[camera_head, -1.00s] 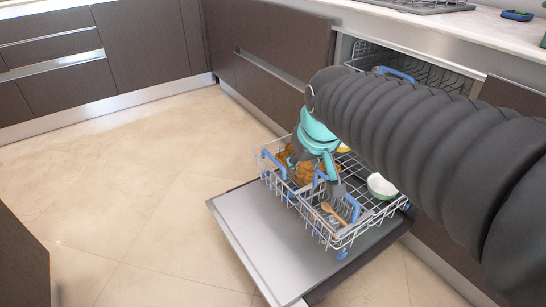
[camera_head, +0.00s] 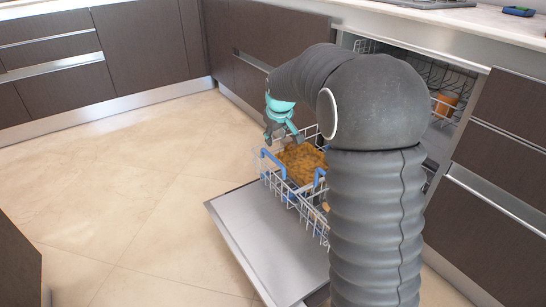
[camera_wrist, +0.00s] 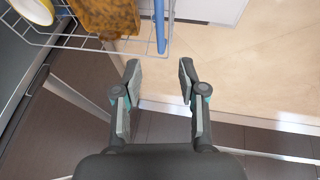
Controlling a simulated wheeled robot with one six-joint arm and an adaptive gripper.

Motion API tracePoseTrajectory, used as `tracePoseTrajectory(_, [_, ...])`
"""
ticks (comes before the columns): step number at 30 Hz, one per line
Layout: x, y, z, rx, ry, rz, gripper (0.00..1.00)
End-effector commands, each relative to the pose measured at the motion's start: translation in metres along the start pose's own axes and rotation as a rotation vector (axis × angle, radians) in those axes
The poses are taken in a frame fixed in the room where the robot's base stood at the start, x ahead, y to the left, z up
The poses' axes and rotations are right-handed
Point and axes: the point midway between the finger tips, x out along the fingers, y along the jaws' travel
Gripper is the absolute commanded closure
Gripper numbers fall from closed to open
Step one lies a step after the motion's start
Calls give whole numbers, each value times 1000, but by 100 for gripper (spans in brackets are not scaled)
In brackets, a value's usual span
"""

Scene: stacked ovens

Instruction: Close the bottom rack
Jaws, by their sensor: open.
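The bottom rack (camera_head: 291,203) is a white wire basket with blue parts, pulled out over the open dishwasher door (camera_head: 268,248). It holds a brown, crusty-looking item (camera_head: 302,164); my arm hides its right part. In the wrist view the rack's wire edge (camera_wrist: 70,40) is at the upper left, with a yellow-rimmed dish (camera_wrist: 35,10) in it. My gripper (camera_head: 281,135) is open and empty at the rack's far left corner. In the wrist view my gripper (camera_wrist: 158,72) has its fingers apart over floor, just beyond the rack edge and apart from it.
The upper rack (camera_head: 448,100) is inside the dishwasher, holding an orange-brown cup (camera_head: 445,105). Dark cabinets (camera_head: 245,60) stand close behind my gripper. Beige floor (camera_head: 120,190) to the left is clear.

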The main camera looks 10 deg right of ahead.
Motion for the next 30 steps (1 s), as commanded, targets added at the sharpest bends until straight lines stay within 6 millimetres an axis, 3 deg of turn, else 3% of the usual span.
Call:
tracePoseTrajectory(18, [106, -1, 2, 1, -3, -1, 59])
tracePoseTrajectory(24, [126, 0, 1, 1, -1, 0, 59])
tracePoseTrajectory(30, [131, 0, 1, 1, -1, 0, 59])
